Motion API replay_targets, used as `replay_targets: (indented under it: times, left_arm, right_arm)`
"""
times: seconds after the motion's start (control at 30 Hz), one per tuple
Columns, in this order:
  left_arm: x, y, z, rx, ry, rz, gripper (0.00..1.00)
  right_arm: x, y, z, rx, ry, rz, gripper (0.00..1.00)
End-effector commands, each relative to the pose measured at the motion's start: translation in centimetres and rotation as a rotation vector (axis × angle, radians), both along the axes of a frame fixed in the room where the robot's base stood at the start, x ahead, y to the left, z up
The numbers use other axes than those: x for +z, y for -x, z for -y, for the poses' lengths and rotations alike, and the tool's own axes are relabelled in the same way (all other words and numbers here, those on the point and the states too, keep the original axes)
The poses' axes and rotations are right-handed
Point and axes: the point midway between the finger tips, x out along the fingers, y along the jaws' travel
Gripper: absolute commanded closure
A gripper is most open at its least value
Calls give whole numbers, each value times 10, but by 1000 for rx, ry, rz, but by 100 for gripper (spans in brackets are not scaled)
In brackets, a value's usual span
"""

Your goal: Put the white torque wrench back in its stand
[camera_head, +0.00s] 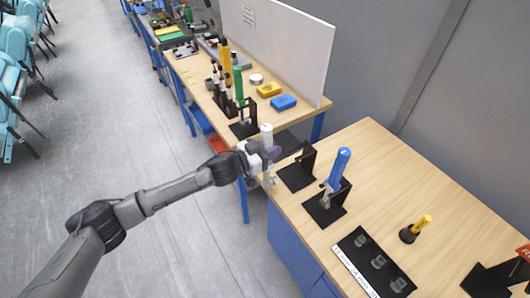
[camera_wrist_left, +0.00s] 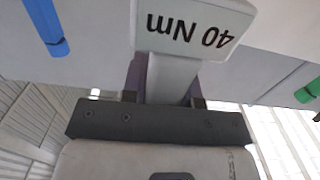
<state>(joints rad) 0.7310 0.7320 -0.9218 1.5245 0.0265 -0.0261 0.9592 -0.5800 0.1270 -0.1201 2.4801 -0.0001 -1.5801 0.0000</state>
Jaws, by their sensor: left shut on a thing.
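The white torque wrench (camera_head: 266,133) is upright in my left gripper (camera_head: 264,156), at the near-left corner of the wooden bench. In the left wrist view its white body (camera_wrist_left: 187,27) fills the top centre and reads "40 Nm" upside down, with the fingers shut around a narrower grey part. An empty black stand (camera_head: 298,175) is on the bench, just right of the gripper. The wrench's lower end shows below the gripper, left of that stand; I cannot tell whether it touches the bench. My right gripper is not in view.
A blue torque wrench (camera_head: 339,168) stands in a neighbouring black stand (camera_head: 322,212). A yellow-handled tool (camera_head: 421,224) and a black tray (camera_head: 345,245) lie further right. Another bench behind holds a green wrench (camera_head: 238,85), yellow wrenches and blue and yellow boxes (camera_head: 283,102).

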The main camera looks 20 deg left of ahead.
Motion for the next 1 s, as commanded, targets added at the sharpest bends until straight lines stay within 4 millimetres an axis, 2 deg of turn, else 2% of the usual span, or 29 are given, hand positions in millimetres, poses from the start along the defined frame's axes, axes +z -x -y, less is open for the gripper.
replay_targets:
  times: [0.3,1.0]
  left_arm:
    - [3,-27,17,0,2,6,100]
    - [4,-27,16,0,2,5,100]
  right_arm:
    - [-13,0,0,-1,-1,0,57]
    - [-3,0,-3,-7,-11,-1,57]
